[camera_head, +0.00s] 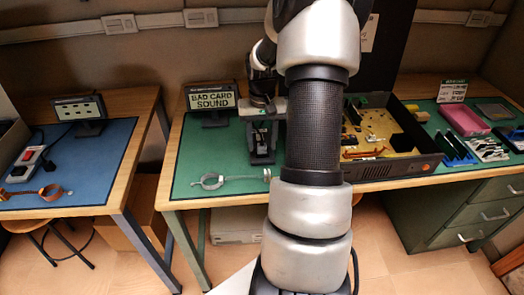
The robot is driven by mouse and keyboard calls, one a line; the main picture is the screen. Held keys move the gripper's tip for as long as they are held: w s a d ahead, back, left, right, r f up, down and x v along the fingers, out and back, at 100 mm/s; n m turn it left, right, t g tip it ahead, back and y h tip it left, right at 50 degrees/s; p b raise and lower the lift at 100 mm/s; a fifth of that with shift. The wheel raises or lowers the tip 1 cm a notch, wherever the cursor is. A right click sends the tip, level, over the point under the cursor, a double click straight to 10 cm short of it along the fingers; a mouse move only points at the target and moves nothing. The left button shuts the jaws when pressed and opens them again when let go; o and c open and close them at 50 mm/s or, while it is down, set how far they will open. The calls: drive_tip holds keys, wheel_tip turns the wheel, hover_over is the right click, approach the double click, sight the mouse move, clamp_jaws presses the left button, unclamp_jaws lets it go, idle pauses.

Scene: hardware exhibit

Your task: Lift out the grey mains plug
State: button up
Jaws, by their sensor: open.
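A white power strip (27,163) with a red patch lies on the blue mat at the far left. A small dark shape (47,165) at its right end may be the grey mains plug, but it is too small to be sure. A dark cord runs near it. My gripper (262,148) is over the left part of the green mat on the middle bench, pointing down, well to the right of the strip. Its fingers are dark and open. I see nothing held between them. My arm hides part of the middle bench.
A gap separates the blue-mat table (100,160) from the green-mat bench (190,165).

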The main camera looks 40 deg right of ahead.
sight(262, 144)
drive_tip(key=shift+f, duration=0.25)
drive_tip(key=shift+c, duration=0.2)
drive_tip(key=c, duration=0.9)
drive_tip(key=shift+o, duration=0.2)
drive_tip(key=shift+r, duration=0.1)
wheel_tip(262, 144, up, 10)
drive_tip(key=p, duration=0.1)
drive_tip(key=shift+p, duration=0.4)
